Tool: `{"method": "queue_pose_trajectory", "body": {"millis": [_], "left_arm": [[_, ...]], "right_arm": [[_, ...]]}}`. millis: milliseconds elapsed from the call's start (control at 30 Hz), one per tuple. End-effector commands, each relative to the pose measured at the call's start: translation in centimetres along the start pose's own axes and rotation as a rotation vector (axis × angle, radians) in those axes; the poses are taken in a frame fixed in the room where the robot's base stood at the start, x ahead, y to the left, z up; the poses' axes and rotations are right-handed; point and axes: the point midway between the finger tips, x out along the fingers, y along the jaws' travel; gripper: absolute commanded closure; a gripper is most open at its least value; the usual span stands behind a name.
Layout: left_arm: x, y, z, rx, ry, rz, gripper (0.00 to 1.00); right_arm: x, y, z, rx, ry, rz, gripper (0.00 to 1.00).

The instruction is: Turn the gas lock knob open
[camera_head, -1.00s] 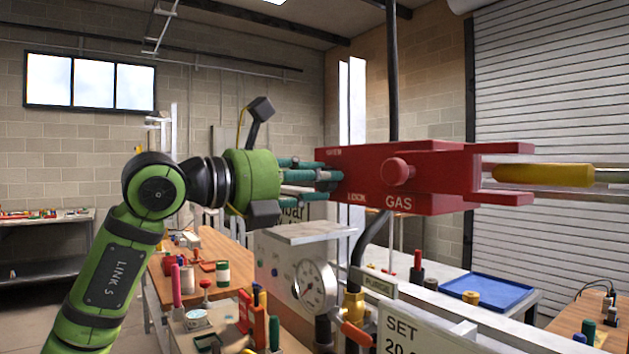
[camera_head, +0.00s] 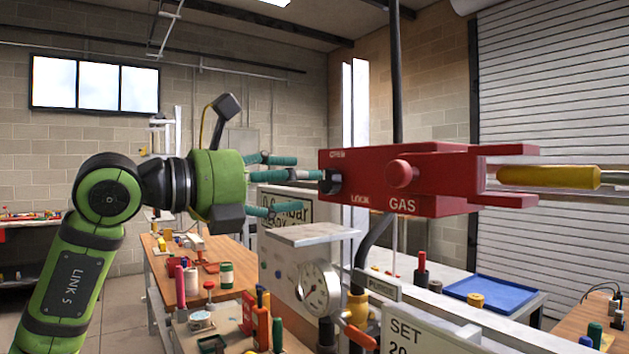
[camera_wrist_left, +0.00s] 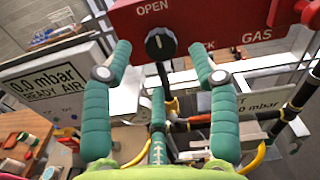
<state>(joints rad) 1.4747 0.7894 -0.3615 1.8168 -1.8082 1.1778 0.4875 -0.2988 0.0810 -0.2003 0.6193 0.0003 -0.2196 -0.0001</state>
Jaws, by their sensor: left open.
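The red gas block (camera_head: 447,190) hangs level, marked OPEN, LOCK and GAS. Its black lock knob (camera_head: 330,182) is on the end facing my left gripper. The knob also shows in the left wrist view (camera_wrist_left: 160,44), below the word OPEN; I cannot tell for sure which way its small white mark points. In the left wrist view two fingers flank the knob, and part of LOCK is hidden behind the right one. My right gripper is out of view.
A round red knob (camera_head: 401,173) is on the block's front. A yellow handle (camera_head: 548,176) reaches into its forked right end. Below are a pressure gauge (camera_head: 318,287), a bench (camera_head: 160,272) with several small items, and a blue tray (camera_head: 491,293).

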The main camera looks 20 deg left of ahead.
Motion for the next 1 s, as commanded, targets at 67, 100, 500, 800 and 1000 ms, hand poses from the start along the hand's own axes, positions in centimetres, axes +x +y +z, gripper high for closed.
{"method": "queue_pose_trajectory", "body": {"millis": [67,100,500,800,1000], "left_arm": [[-1.9,0.1,0.0,0.002,-0.001,0.004,0.4],[-2.7,0.1,0.0,0.002,-0.002,0.004,0.4],[-7.2,0.0,0.0,0.0,-0.001,-0.001,0.4],[-7.2,0.0,0.0,0.0,-0.001,-0.001,0.4],[-7.1,-0.1,0.0,-0.002,-0.001,-0.005,0.4]], "right_arm": [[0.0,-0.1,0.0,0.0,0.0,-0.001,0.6],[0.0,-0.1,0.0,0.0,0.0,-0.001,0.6],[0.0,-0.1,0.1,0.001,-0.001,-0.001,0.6],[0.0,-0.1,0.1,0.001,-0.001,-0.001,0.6],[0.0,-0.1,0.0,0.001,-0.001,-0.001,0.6]]}}
